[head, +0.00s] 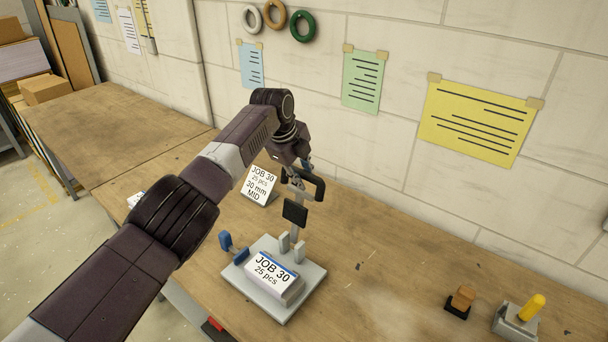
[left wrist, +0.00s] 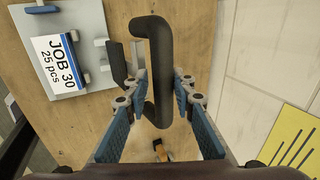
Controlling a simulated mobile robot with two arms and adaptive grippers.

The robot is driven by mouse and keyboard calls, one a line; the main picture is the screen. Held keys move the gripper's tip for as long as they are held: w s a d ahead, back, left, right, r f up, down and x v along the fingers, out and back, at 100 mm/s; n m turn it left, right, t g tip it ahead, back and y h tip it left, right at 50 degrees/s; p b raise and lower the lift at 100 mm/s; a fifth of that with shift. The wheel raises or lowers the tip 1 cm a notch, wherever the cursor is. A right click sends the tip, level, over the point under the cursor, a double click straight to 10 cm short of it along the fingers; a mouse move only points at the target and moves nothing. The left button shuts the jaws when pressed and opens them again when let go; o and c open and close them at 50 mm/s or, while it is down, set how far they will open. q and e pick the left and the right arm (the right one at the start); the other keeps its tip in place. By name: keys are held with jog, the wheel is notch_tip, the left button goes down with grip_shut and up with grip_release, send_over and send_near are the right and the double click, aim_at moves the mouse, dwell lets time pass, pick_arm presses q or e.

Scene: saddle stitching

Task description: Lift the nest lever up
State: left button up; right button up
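The nest (head: 262,306) is a light grey base plate on the bench, holding a white block labelled JOB 30, 25 pcs (head: 273,278). At its back stands a grey upright with a black pad (head: 294,213) and a black bent handle (head: 319,189), which I take to be the nest lever. In the left wrist view the handle (left wrist: 157,45) runs between the blue-padded fingers of my left gripper (left wrist: 160,82). The fingers are apart, with a gap on each side of the handle. In the head view my left gripper (head: 298,172) is at the handle, partly hidden. My right gripper is out of view.
A JOB 30 sign (head: 259,183) stands on the bench behind the nest. A blue clamp piece (head: 233,247) is at the nest's left edge. The wall is close behind.

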pick_arm(q)
jog(key=shift+o, duration=0.8)
jog(key=shift+r, duration=0.2)
jog(key=shift+a+r, duration=0.1)
jog(key=shift+r, duration=0.45)
jog(key=v, duration=1)
jog(key=shift+s+r, duration=0.2)
jog(key=shift+r, duration=0.05)
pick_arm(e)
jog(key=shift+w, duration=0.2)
pick_arm(q)
jog(key=shift+f, duration=0.1)
